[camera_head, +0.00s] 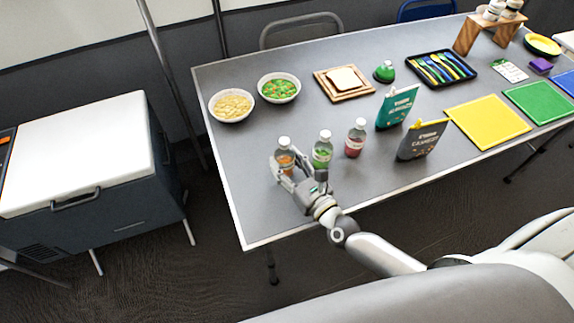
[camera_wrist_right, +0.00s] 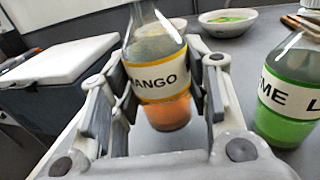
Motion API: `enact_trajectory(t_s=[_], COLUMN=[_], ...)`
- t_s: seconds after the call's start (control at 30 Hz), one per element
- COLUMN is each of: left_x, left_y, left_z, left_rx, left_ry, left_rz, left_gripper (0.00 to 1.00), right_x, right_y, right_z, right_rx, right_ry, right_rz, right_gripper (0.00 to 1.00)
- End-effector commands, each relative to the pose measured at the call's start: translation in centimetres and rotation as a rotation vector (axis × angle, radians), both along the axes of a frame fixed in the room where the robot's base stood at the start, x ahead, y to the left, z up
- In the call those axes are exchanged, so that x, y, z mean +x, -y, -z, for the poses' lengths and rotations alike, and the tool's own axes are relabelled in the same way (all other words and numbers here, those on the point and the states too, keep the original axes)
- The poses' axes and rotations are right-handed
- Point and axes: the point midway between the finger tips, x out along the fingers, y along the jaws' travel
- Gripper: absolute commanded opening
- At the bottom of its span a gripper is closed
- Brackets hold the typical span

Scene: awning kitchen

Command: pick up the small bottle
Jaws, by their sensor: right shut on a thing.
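Three small bottles with white caps stand in a row near the front left of the grey table. The leftmost, a mango bottle with orange liquid (camera_head: 285,157), is between the fingers of my right gripper (camera_head: 292,181). In the right wrist view the mango bottle (camera_wrist_right: 158,75) is upright, with the fingers shut on its two sides. The green lime bottle (camera_head: 322,152) stands just right of the gripper, and also shows in the wrist view (camera_wrist_right: 285,95). The red bottle (camera_head: 355,139) is further right. My left gripper is not in view.
Two bowls (camera_head: 231,106) (camera_head: 279,88) stand behind the bottles. Two pouches (camera_head: 397,107) (camera_head: 421,140) and a yellow mat (camera_head: 487,121) are to the right. A white-lidded cooler (camera_head: 78,150) stands left of the table (camera_head: 250,210). The table's front left corner is clear.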

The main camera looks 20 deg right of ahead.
Motion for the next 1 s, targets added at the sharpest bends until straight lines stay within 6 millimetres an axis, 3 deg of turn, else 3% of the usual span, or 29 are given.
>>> enact_trajectory(t_s=[0.3, 0.6, 1.0], left_x=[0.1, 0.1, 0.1], left_y=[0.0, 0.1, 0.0], left_z=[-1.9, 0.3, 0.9], left_rx=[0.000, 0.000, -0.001], left_ry=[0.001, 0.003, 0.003], left_rz=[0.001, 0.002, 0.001], left_gripper=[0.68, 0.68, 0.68], right_x=[-3.2, -6.9, -8.2], right_y=[4.3, 9.4, 11.3], right_z=[-7.4, -9.3, -10.6], right_rx=[-0.001, -0.005, 0.000], right_ry=[0.001, -0.001, 0.002], right_rz=[-0.001, -0.003, -0.001], right_gripper=[0.25, 0.25, 0.25])
